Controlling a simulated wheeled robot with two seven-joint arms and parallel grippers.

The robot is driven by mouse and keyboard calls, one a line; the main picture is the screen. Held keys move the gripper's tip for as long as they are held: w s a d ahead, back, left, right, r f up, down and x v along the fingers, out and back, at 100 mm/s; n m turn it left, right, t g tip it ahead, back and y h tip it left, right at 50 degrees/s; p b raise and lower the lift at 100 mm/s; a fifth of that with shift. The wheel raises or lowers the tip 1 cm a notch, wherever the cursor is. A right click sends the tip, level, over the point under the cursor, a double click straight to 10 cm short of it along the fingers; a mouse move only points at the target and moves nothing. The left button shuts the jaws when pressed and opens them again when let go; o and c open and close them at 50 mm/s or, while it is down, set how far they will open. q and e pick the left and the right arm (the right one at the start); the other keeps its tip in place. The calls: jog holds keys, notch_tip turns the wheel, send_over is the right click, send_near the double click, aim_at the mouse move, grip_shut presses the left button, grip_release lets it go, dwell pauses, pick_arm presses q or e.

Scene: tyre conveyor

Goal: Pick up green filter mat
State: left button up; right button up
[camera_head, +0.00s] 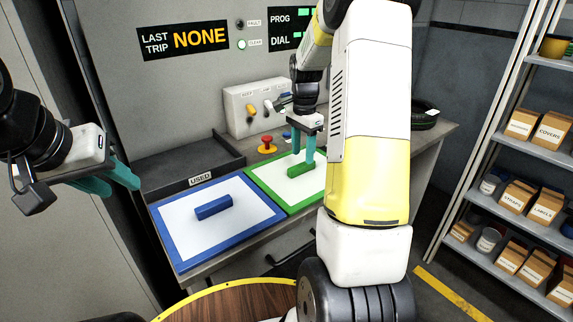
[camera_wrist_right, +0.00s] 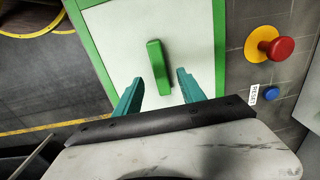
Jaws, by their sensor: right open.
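The green filter mat (camera_head: 267,185) lies flat on the bench, a white sheet with a green border and a raised green handle bar (camera_head: 301,170). It also shows in the right wrist view (camera_wrist_right: 112,45), with its handle (camera_wrist_right: 158,67) near the middle. My right gripper (camera_head: 303,158) points down over the mat. Its teal fingers are open (camera_wrist_right: 158,88), one to each side of the handle's near end in the right wrist view. I cannot tell whether they are down at handle height. My left gripper (camera_head: 118,184) is at the far left, away from the mat; its fingers are partly seen.
A blue-bordered mat (camera_head: 180,235) with a blue handle lies left of the green one. Behind are a dark tray marked USED (camera_head: 190,165), a red stop button (camera_head: 267,143) and a switch box (camera_head: 240,103). A shelf (camera_head: 520,200) with boxes stands right.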

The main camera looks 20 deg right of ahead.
aim_at(302, 164)
notch_tip(302, 164, down, 4)
jog(key=shift+a+f, duration=0.1)
grip_shut()
dwell(0.4)
